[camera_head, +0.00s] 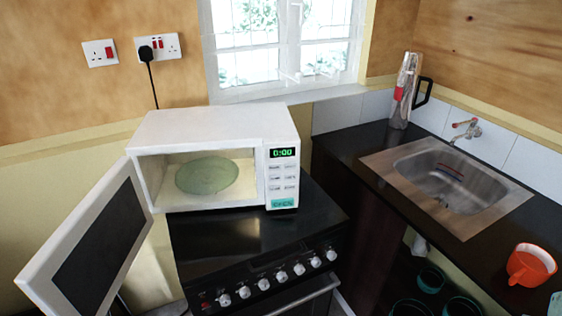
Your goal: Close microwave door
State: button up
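A white microwave (210,128) stands on the black stove, with its display lit green and its buttons on the right side of the front. Its door (93,243) is wide open, hinged at the left edge and swung out toward the lower left. The door has a white frame and a dark window. The lit inside shows a round glass plate (207,175) and nothing on it. My gripper is not in view.
The black stove (240,240) has a row of knobs along its front. A dark counter on the right holds a metal sink (450,178), an orange mug (531,264) and a bottle-like item (405,90). Dark round pots (432,279) sit below the counter.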

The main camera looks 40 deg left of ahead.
aim_at(80, 269)
jog(key=u, duration=3.25)
jog(key=i+j, duration=0.2)
jog(key=i, duration=0.25)
jog(key=i+j, duration=0.15)
jog(key=i, duration=0.3)
jog(key=i+z, duration=0.2)
jog(key=i, duration=0.4)
jog(key=k+j+u, duration=0.2)
jog(key=k+j, duration=0.2)
